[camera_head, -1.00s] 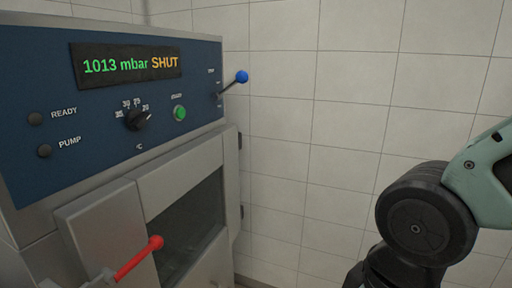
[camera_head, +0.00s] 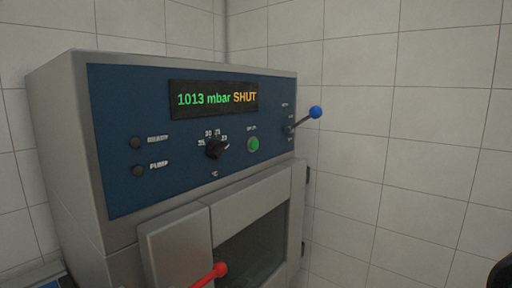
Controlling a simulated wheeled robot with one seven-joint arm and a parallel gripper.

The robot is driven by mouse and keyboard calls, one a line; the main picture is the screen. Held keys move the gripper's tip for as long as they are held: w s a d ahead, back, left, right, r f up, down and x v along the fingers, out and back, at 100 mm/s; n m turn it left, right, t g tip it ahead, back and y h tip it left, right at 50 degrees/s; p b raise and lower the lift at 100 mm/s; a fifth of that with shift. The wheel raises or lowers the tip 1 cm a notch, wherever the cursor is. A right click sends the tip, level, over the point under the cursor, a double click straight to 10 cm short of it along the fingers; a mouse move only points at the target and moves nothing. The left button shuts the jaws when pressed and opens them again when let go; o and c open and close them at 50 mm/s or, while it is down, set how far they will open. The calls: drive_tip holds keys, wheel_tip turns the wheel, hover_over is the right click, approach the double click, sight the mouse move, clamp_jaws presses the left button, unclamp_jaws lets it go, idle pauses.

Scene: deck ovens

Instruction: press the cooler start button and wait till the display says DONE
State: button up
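The cooler (camera_head: 75,130) is a steel cabinet with a blue front panel (camera_head: 130,105). A black dial (camera_head: 215,149) with a temperature scale is left of the button. The READY lamp (camera_head: 136,143) and PUMP lamp (camera_head: 138,170) are dark. My gripper is not in view; only a dark bit of my arm may show at the lower right edge.
A lever with a blue knob (camera_head: 316,112) sticks out at the panel's right. A red-ended handle (camera_head: 220,269) juts out from the door (camera_head: 255,210) below, which looks closed. Tiled wall stands behind and to the right, with free room before it.

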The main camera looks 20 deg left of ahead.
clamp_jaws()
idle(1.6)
